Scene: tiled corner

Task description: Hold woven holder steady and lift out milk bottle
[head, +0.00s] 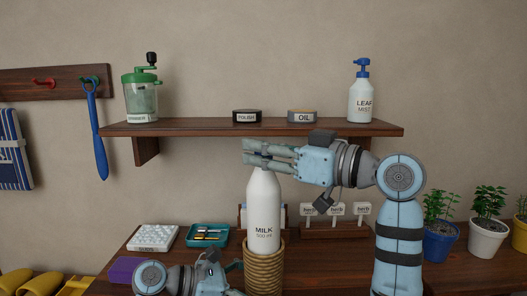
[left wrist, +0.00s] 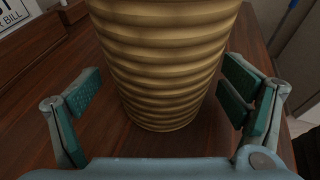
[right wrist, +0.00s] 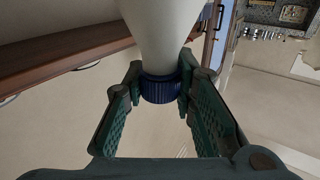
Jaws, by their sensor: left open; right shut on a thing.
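The white milk bottle (head: 263,208) stands upright at the middle of the head view, its lower part hidden inside the tan woven holder (head: 264,268). My right gripper (head: 258,155) comes in from the right and is shut on the bottle's top. In the right wrist view its fingers are at the blue cap (right wrist: 160,90), below the white bottle neck (right wrist: 165,35). My left gripper (left wrist: 163,82) is open, with one finger on each side of the ribbed holder (left wrist: 165,60) and gaps between. In the head view the left fingers are mostly hidden low beside the holder.
On the table are a white tray (head: 153,237), a teal box (head: 208,235) and a herb rack (head: 335,228). Potted plants stand right.

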